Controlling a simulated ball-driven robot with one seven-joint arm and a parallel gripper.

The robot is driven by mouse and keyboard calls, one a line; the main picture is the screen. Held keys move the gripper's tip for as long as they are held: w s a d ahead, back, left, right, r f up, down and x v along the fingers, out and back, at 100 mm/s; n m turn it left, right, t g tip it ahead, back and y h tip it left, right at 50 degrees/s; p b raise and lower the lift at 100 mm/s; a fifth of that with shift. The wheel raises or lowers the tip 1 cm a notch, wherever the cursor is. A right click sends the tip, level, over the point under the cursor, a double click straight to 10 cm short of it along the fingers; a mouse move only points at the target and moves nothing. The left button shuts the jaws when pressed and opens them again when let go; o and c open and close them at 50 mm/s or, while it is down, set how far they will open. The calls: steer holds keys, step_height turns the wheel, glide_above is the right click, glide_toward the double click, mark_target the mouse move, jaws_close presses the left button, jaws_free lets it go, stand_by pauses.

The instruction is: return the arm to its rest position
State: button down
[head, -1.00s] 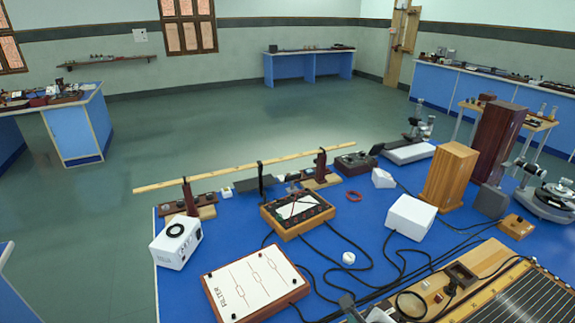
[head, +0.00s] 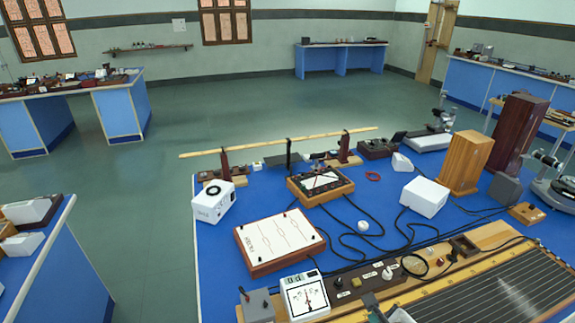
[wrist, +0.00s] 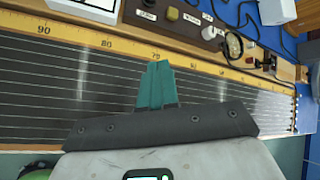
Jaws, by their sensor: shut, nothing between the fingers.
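My gripper (wrist: 157,85) shows in the wrist view as two teal fingers pressed together, with nothing between them. It is over the long stringed board (wrist: 60,75), whose wooden edge carries a number scale. I cannot tell the height of the fingertips above the strings. In the head view the same board (head: 480,290) lies at the lower right of the blue bench. My arm is hardly visible there; a grey part at the bottom edge may belong to it.
The blue bench (head: 215,285) holds a white meter (head: 303,295), a FILTER board (head: 280,240), a white box (head: 424,197) and a wooden block (head: 465,162). Black cables cross it. Another bench (head: 60,265) stands at left. The green floor (head: 250,110) behind is clear.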

steer(key=s+d+f+n+g+b, duration=0.1)
steer(key=s+f+n, duration=0.3)
steer(key=s+n, duration=0.4)
steer(key=s+d+f+n+g+b, duration=0.2)
steer(key=s+d+f+n+g, duration=0.1)
steer(key=s+n, duration=0.6)
steer(key=s+d+f+n+g+b, duration=0.1)
steer(key=s+d+f+n+g, duration=0.3)
steer(key=s+n, duration=0.5)
steer(key=shift+s+f+b, duration=0.35)
steer(key=shift+s+b, duration=0.05)
steer(key=shift+s, duration=0.8)
